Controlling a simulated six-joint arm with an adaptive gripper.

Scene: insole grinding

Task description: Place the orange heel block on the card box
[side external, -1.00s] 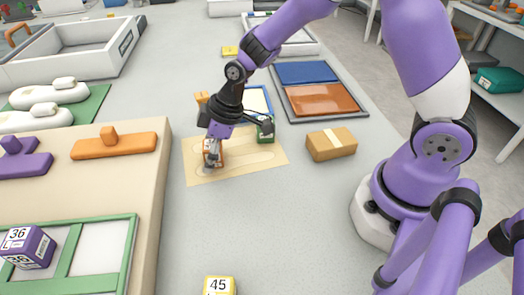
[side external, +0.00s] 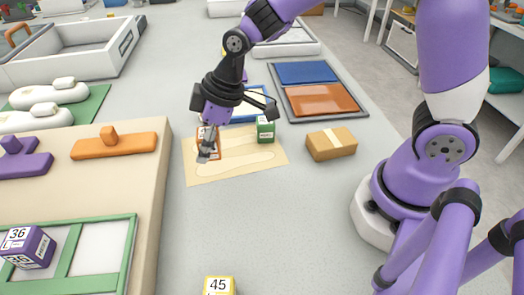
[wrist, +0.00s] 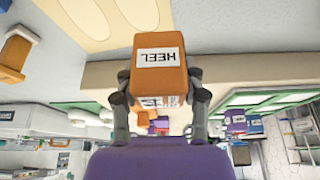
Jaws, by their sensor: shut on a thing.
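The orange heel block (wrist: 160,75), with a white HEEL label, is between the two fingers of my gripper (wrist: 161,98) in the wrist view. In the side view the block (side external: 208,134) shows partly behind my gripper (side external: 207,147), which is shut on it. The block appears over the left part of the tan mat with insole outlines (side external: 235,172); its exact height is hard to tell. The card box (side external: 331,144), brown with a pale tape strip, lies on the grey table to the right of the mat, apart from my gripper.
A green block (side external: 265,129) stands at the mat's back right, between my gripper and the card box. Behind are trays with a blue panel (side external: 306,73) and an orange panel (side external: 322,99). A beige raised bench (side external: 120,180) is at left. The table in front of the card box is clear.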

